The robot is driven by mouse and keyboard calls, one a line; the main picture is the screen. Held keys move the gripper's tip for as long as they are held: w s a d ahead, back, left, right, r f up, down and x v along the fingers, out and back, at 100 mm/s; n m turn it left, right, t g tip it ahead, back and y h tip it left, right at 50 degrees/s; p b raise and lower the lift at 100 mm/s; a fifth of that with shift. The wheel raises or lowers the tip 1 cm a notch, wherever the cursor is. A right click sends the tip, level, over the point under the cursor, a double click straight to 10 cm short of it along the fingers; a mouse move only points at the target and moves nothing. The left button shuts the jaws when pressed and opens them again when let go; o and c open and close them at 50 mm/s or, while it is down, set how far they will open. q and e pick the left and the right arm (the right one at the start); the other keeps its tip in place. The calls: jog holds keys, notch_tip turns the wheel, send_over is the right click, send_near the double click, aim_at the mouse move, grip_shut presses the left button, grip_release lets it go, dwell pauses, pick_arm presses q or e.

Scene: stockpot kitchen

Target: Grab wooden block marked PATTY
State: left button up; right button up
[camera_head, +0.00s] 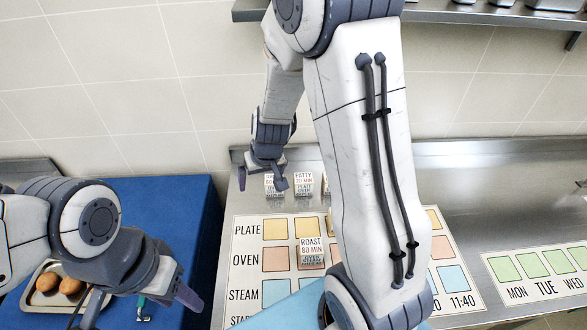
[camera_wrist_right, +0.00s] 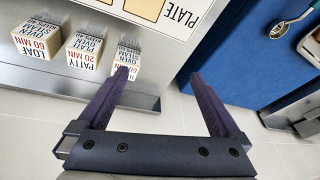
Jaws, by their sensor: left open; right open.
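The PATTY block (camera_head: 304,184) is a small pale wooden cube on the steel counter behind the printed board. It also shows in the right wrist view (camera_wrist_right: 84,52), between the LOAF block (camera_wrist_right: 38,42) and a third block (camera_wrist_right: 127,57). My right gripper (camera_head: 261,180) is open and empty, to the left of the PATTY block. In the right wrist view, its left fingertip overlaps the third block, and the PATTY block lies outside the jaws; contact cannot be told. My left gripper (camera_head: 142,302) is open, low at the left, far from the blocks.
A ROAST block (camera_head: 311,252) stands on the board's OVEN row (camera_head: 275,261). My right arm hides part of the board. A blue surface (camera_head: 190,210) with a tray of brown round items (camera_head: 70,285) lies left. A weekday board (camera_head: 540,268) lies right. A shelf (camera_head: 450,15) hangs above.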

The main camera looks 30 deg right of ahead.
aim_at(304, 179)
jog(key=w+d+f+m, duration=0.1)
jog(key=d+f, duration=0.2)
jog(key=d, duration=0.2)
jog(key=w+d+f+m+h, duration=0.1)
jog(key=d+f, duration=0.1)
jog(key=d, duration=0.3)
jog(key=w+d+f+m+h, duration=0.1)
jog(key=d+f, duration=0.2)
jog(key=d, duration=0.2)
jog(key=shift+w+f+b, duration=0.1)
jog(key=shift+f+b, duration=0.25)
jog(key=shift+w+d+f, duration=0.15)
jog(key=shift+w+f, duration=0.05)
jog(key=shift+f, duration=0.25)
pick_arm(q)
jog(key=shift+d+r, duration=0.1)
jog(key=shift+r, duration=0.15)
pick_arm(e)
jog(key=shift+d+x, duration=0.15)
jog(key=shift+x, duration=1.1)
jog(key=shift+d+x, duration=0.1)
jog(key=shift+x, duration=1.1)
pick_arm(q)
jog(key=shift+s, duration=0.1)
pick_arm(e)
jog(key=shift+w, duration=0.15)
jog(key=shift+r+t+h, duration=0.1)
jog(key=shift+t+h, duration=0.2)
jog(key=c, duration=1.4)
